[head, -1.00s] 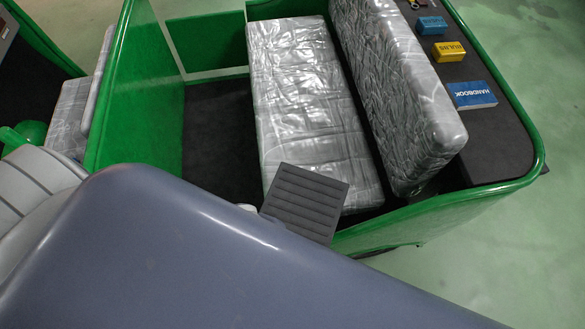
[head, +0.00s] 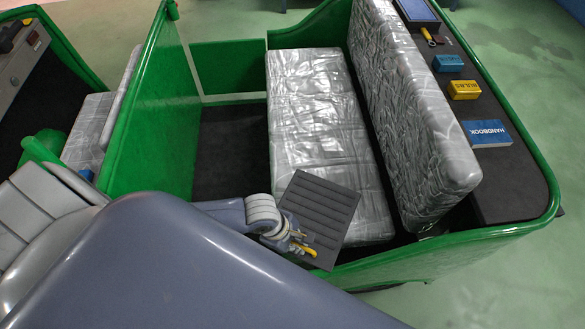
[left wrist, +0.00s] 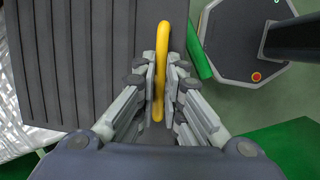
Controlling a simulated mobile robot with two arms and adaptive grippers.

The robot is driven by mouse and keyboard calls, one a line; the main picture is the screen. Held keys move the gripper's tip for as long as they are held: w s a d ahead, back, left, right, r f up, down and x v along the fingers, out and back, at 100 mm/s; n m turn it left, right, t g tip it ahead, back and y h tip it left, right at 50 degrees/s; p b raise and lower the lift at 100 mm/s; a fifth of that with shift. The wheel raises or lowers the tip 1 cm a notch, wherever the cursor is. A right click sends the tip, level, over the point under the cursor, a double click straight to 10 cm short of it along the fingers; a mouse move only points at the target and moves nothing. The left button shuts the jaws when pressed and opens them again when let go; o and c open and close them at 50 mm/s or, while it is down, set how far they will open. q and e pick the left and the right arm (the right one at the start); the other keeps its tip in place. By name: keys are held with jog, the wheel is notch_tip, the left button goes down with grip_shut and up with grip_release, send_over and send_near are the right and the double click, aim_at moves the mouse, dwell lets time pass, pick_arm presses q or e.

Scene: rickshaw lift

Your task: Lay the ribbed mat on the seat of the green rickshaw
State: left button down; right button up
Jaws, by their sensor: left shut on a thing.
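The dark grey ribbed mat (head: 325,212) is held tilted over the near end of the silvery seat (head: 322,125) of the green rickshaw (head: 440,250). Part of it covers the seat's near corner, and I cannot tell whether it touches. My left gripper (head: 299,241) is at the mat's near edge, shut on a yellow handle (left wrist: 160,45) there. In the left wrist view the mat (left wrist: 75,50) lies left of the fingers, and silvery cover (left wrist: 18,125) shows beyond it. My right gripper is not in view.
The silvery backrest (head: 410,110) stands right of the seat. Behind it a dark shelf carries a blue handbook (head: 487,133), a yellow box (head: 464,90) and a blue box (head: 447,63). A green side wall (head: 150,110) and the dark floor (head: 225,150) lie left of the seat.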

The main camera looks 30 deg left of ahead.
pick_arm(q)
jog(key=w+a, duration=0.1)
jog(key=w, duration=0.3)
jog(key=w+a, duration=0.1)
jog(key=w, duration=0.3)
jog(key=w+a, duration=0.1)
jog(key=w, duration=0.3)
jog(key=shift+a, duration=0.15)
jog(key=w+a+b, duration=0.1)
jog(key=w+b, duration=0.2)
jog(key=b, duration=0.1)
jog(key=w+a+b, duration=0.1)
jog(key=w+b, duration=0.3)
jog(key=w+a+b, duration=0.1)
jog(key=w+b, duration=0.3)
jog(key=shift+w+f, duration=0.1)
jog(key=shift+f, duration=0.35)
jog(key=shift+f+b, duration=1.95)
jog(key=shift+f, duration=3.3)
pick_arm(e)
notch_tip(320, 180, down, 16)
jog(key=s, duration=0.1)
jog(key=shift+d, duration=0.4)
pick_arm(q)
jog(key=c, duration=1.5)
grip_release()
jog(key=o, duration=1.5)
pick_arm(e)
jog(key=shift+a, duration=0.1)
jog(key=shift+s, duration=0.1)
